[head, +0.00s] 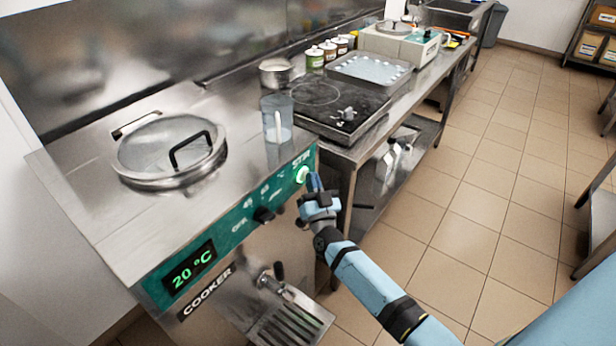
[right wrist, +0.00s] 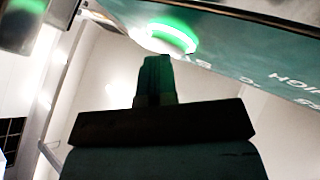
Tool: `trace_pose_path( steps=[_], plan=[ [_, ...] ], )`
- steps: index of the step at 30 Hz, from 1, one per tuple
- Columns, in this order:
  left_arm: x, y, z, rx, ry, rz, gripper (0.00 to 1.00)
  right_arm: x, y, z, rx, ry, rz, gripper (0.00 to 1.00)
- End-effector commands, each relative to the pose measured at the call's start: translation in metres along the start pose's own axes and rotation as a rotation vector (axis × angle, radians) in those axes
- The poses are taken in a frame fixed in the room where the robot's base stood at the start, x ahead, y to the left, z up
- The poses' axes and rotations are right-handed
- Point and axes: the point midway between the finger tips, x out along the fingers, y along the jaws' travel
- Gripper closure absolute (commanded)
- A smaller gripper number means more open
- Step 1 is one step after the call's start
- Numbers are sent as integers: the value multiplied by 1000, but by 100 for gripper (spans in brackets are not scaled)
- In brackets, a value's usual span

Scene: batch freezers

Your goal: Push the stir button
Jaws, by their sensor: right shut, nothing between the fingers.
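The stir button (head: 302,174) glows green around a pale centre at the right end of the cooker's green panel (head: 228,225), under the word STIR. In the right wrist view the lit button (right wrist: 172,38) is just beyond my fingertips. My right gripper (head: 314,183) is shut and empty, its fingertips close beside the button. It also shows dark in the right wrist view (right wrist: 156,62). I cannot tell whether the fingertips touch the button. My left gripper is out of view.
A black knob (head: 264,215) and a display reading 20 °C (head: 190,267) are on the same panel. A tap (head: 275,278) sticks out below. A clear jug (head: 277,118) stands on top near the right edge. Tiled floor (head: 480,215) is open to the right.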

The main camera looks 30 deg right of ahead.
Motion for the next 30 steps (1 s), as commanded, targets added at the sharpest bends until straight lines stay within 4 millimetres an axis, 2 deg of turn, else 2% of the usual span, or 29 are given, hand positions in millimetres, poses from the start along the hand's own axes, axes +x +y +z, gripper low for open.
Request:
trace_pose_path(
  steps=[12, 30],
  plan=[
    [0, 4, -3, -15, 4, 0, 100, 2, -1, 0, 1, 0, -1, 100],
    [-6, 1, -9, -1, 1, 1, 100, -10, 8, -9, -1, -1, -1, 100]
  ],
)
